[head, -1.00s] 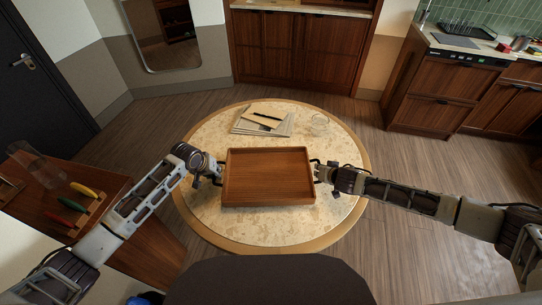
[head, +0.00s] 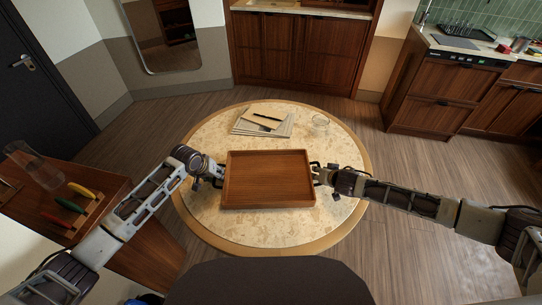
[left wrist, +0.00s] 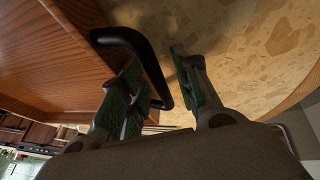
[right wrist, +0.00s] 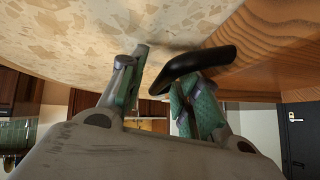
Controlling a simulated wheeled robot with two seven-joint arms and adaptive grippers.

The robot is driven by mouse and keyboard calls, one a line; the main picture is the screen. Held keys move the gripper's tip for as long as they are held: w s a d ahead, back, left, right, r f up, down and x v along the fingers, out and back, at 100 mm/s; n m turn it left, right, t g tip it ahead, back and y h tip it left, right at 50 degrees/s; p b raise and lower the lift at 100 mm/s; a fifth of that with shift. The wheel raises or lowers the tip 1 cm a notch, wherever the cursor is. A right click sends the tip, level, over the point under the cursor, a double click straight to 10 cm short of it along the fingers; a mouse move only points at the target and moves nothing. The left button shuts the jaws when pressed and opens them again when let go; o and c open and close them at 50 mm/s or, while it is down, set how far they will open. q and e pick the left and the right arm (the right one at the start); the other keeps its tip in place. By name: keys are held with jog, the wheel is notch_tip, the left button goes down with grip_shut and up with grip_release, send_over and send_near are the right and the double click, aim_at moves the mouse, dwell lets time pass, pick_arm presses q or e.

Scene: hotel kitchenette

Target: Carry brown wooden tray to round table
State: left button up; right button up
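The brown wooden tray (head: 268,180) is level on the near half of the round table (head: 208,226) and appears to rest on it. My left gripper (head: 220,177) is at the tray's left side. In the left wrist view its fingers (left wrist: 160,88) are spread, with the tray's black handle (left wrist: 150,62) close by the left finger. My right gripper (head: 316,172) is at the tray's right side. In the right wrist view its fingers (right wrist: 158,92) are spread, and the other black handle (right wrist: 197,64) is just beyond the right finger. The tray is empty.
Papers or a notebook with a dark pen (head: 262,122) and a clear glass (head: 320,123) stand behind the tray on the table. A wooden side cabinet (head: 90,190) with colored-handled items is at the left. Open floor lies around the table.

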pick_arm(q)
jog(key=v, duration=1.2)
dwell(0.4)
pick_arm(e)
jog(key=shift+s+r, duration=0.1)
jog(key=v, duration=1.1)
jog(key=shift+s+r, duration=0.2)
jog(key=shift+s, duration=0.1)
dwell(0.4)
jog(key=shift+d, duration=0.1)
dwell(0.6)
